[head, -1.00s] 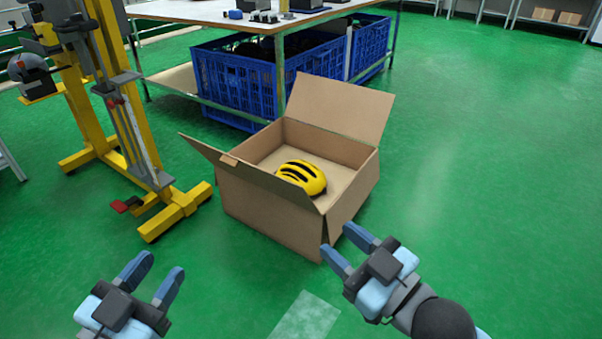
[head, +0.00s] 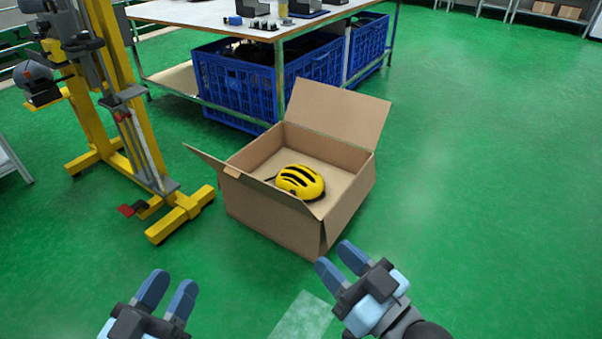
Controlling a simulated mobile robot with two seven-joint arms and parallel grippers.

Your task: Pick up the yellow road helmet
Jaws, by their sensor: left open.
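The yellow road helmet (head: 300,181) with dark vents lies inside an open cardboard box (head: 268,213) on the green floor. The box's near flap hides a little of the helmet's lower edge. My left gripper (head: 168,292) is open and empty at the lower left, apart from the box. My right gripper (head: 334,262) is open and empty, and in the picture it sits just below the box's near right corner. I cannot tell how high it is above the floor.
A yellow drop tower stand (head: 130,110) stands left of the box, its foot close by. Behind the box is a workbench (head: 190,12) with blue crates (head: 232,85) beneath. The box's flaps (head: 340,108) stick outward. The floor at right is clear.

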